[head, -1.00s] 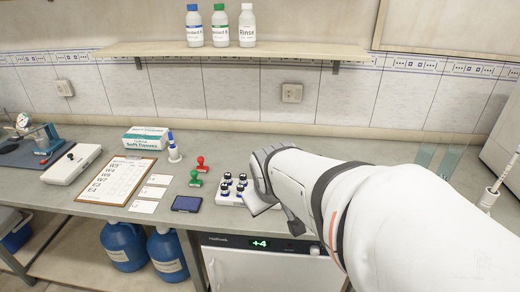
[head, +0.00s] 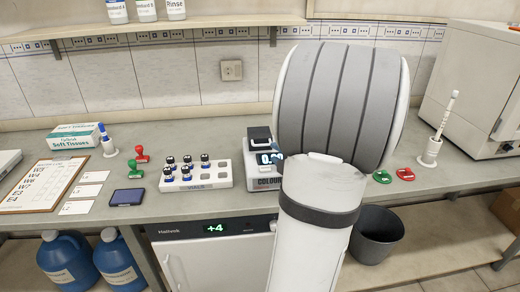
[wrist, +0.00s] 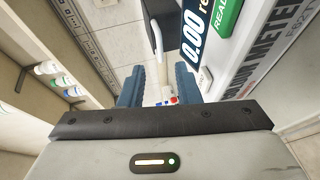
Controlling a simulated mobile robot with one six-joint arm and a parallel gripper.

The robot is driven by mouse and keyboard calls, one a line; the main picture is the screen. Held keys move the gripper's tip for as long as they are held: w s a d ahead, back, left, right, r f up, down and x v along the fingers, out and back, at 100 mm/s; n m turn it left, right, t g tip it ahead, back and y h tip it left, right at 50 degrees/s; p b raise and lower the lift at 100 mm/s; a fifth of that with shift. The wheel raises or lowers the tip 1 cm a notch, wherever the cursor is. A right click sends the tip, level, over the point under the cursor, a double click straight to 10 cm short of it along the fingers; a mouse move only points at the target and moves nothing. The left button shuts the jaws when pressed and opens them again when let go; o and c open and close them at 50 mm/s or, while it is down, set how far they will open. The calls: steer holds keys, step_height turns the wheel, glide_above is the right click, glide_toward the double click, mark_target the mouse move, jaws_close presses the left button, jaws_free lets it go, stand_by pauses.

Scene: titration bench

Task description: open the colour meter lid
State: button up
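The colour meter (head: 264,184) stands on the bench, partly hidden by my arm in the head view. Its dark lid (head: 259,134) shows at the top, behind the lit display. I cannot tell clearly whether the lid is raised. In the wrist view the meter (wrist: 262,65) is close on the right, with its 0.00 display and a green READ button. A dark panel at the top, probably the lid (wrist: 165,18), lies ahead of the fingers. My gripper (wrist: 158,90) is open, its two blue fingers apart and empty, left of the display.
A white rack (head: 208,180) of dark-capped vials stands left of the meter. Red (head: 405,174) and green (head: 382,177) items lie right of my arm. A white stand (head: 429,152) holds a rod. A grey bin (head: 376,236) is below. A shelf (head: 150,36) is overhead.

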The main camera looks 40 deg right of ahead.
mark_target(265, 158)
steer(key=x, duration=0.7)
steer(key=shift+s+r, duration=0.1)
steer(key=shift+c, duration=0.5)
jaws_close()
